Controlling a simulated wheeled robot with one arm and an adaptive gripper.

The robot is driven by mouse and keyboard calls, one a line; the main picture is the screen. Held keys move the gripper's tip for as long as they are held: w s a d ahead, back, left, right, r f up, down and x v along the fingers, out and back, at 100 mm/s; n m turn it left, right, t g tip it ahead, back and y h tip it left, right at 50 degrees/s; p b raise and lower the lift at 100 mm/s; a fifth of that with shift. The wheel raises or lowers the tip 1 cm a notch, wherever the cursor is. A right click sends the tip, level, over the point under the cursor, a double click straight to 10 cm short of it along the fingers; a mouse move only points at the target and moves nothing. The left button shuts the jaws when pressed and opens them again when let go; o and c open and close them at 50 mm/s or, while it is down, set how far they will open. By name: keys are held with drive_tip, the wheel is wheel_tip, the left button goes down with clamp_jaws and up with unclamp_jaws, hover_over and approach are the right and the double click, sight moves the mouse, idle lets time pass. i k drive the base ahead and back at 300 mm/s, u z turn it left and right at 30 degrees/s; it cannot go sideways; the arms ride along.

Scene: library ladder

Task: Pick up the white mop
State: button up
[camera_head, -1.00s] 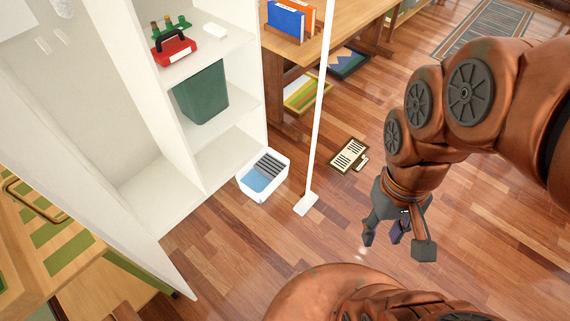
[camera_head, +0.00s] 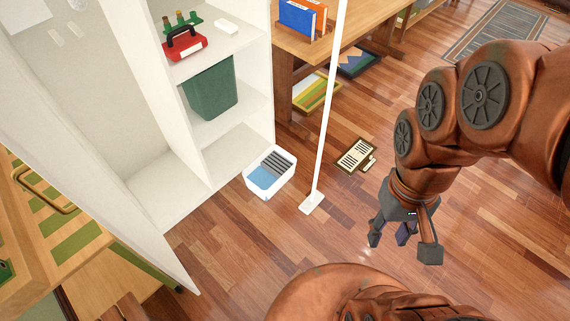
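The white mop (camera_head: 327,115) stands nearly upright on the wooden floor. Its thin white handle runs up out of the top of the picture, and its flat white head (camera_head: 311,203) rests on the floor. My gripper (camera_head: 405,241) hangs to the right of the mop and nearer to me, pointing down, with its dark fingers spread apart. It is open and empty, and does not touch the mop.
A white shelf unit (camera_head: 222,150) holds a green bin (camera_head: 211,90) and a red toolbox (camera_head: 184,43). A wooden table (camera_head: 362,20) stands behind. A dark clipboard-like sign (camera_head: 355,155) lies right of the mop.

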sight(310, 203)
drive_tip(key=u, duration=3.15)
drive_tip(key=k, duration=1.3)
drive_tip(key=z, duration=1)
